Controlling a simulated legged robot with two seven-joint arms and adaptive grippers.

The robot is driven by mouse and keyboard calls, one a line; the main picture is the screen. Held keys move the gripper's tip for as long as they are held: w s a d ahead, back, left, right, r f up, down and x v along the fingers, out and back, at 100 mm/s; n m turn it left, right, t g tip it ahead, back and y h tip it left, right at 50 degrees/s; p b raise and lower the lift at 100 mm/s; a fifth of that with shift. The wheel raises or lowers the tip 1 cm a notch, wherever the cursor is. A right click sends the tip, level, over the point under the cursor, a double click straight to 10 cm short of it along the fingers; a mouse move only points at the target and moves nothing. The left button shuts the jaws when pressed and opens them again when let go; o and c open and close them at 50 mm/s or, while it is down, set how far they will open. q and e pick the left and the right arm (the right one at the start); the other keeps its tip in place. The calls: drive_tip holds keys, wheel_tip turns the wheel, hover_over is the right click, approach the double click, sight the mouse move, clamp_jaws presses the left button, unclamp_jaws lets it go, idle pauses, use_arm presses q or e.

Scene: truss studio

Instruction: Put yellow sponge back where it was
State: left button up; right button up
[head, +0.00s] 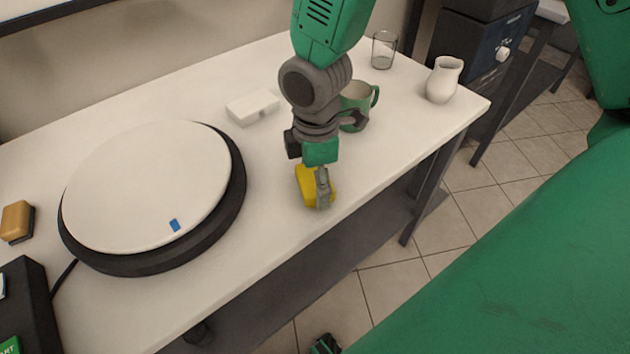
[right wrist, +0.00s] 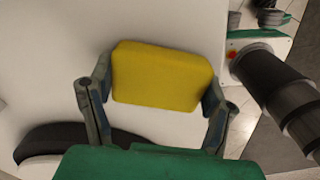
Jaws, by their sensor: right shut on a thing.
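The yellow sponge (head: 307,184) is near the front edge of the white table (head: 360,165), right of the round turntable (head: 150,185). My right gripper (head: 318,190) reaches down and is shut on it. In the right wrist view the yellow sponge (right wrist: 162,78) sits between the two fingers of the right gripper (right wrist: 157,100), one at each short end. Whether the sponge touches the tabletop I cannot tell. The turntable has a white top, a dark base and a small blue mark (head: 174,225) near its front rim.
A darker yellow block with a dark side (head: 17,221) lies at the left. A white box (head: 252,107), green mug (head: 357,105), glass (head: 384,50) and white jug (head: 444,80) stand toward the back and right. The mug is close behind my right wrist.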

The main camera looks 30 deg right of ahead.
sight(313, 178)
drive_tip(key=shift+w+a+f, duration=0.1)
drive_tip(key=shift+a+f, duration=0.05)
drive_tip(key=shift+f, duration=0.2)
use_arm(q)
drive_tip(key=shift+a+f, duration=0.2)
drive_tip(key=shift+a, duration=0.15)
use_arm(e)
drive_tip(key=shift+a, duration=0.3)
drive_tip(key=o, duration=1)
drive_tip(key=shift+d, duration=0.15)
use_arm(q)
drive_tip(key=shift+d, duration=0.25)
use_arm(e)
drive_tip(key=shift+d, duration=0.15)
wheel_tip(313, 178, up, 11)
drive_tip(key=p, duration=0.3)
drive_tip(key=shift+r, duration=0.2)
use_arm(q)
wheel_tip(313, 178, up, 4)
drive_tip(key=shift+f, duration=0.25)
use_arm(e)
drive_tip(key=shift+r, duration=0.45)
use_arm(q)
drive_tip(key=shift+a, duration=0.1)
